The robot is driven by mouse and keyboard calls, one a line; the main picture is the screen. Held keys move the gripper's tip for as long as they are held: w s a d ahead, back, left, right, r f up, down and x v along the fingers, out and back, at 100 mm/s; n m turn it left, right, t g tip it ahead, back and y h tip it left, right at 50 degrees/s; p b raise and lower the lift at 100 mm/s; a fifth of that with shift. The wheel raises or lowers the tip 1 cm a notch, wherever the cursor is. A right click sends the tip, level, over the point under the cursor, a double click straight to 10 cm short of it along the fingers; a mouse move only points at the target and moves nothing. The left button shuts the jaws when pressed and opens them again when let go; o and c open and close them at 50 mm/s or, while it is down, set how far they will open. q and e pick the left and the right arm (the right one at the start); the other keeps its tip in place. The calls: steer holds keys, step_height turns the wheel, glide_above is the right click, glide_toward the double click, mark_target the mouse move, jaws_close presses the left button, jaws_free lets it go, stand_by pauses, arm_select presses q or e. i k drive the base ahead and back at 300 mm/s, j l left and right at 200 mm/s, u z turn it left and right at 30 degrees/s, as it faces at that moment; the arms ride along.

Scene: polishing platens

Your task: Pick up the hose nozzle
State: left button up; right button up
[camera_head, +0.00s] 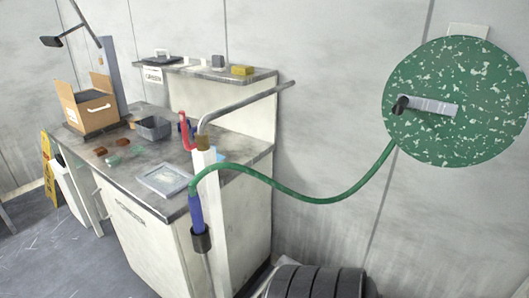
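The hose nozzle (196,215) is blue and hangs upright in a dark cup-shaped holder (201,240) on a white post at the front right corner of the workbench. A green hose (310,199) runs from its top, sags to the right and rises to a large speckled green disc (460,135) on the wall. The lower tip of the nozzle is hidden in the holder. Neither of my grippers shows in the head view.
The workbench (150,199) carries a cardboard box (88,107), a grey bin (153,128) and a framed plate (163,180). A bent metal pipe (245,105) reaches over the bench's right side. A dark ribbed object (315,283) is at the bottom. A yellow sign (47,170) stands left.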

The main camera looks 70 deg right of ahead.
mark_target(194, 200)
steer(key=z, duration=2.05)
